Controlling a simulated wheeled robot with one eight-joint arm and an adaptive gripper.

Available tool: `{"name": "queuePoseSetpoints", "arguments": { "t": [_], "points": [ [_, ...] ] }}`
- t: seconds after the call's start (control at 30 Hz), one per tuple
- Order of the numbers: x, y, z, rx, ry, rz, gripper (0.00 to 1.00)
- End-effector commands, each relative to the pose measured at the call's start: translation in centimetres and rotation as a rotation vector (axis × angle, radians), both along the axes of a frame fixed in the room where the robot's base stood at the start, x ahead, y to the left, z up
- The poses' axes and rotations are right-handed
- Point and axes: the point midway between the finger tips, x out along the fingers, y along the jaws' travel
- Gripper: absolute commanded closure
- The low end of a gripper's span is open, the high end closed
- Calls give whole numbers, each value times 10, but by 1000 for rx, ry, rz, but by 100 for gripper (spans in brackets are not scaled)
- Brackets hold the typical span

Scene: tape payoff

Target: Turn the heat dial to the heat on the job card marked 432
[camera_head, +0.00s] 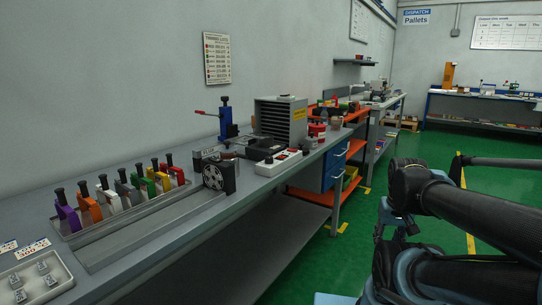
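Two small printed cards, one of them here (33,247), lie at the near left end of the bench; their numbers are too small to read surely, so I cannot tell which is marked 432. A white control box (277,161) with red and dark knobs sits on the bench in front of a grey louvred unit (281,121). I cannot tell which knob is the heat dial, or its setting. My arm's dark links fill the right side, off the bench; my gripper is not in view.
A rack (125,205) of several coloured handled tools stands on the long grey bench (190,225). A pale tray (38,278) of small parts is nearest. A black reel-like disc (216,177) and a blue press (226,120) stand mid-bench. Green floor (340,262) lies open right of the bench.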

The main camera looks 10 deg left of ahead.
Motion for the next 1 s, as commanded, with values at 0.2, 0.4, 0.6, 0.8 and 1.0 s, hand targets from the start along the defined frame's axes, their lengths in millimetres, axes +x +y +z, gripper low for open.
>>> {"name": "queuePoseSetpoints", "arguments": {
  "t": [0.2,0.4,0.6,0.8,1.0],
  "points": [
    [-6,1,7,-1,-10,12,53],
    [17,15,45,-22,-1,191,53],
    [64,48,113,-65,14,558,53],
    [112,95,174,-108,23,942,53],
    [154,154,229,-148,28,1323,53]
  ]
}}
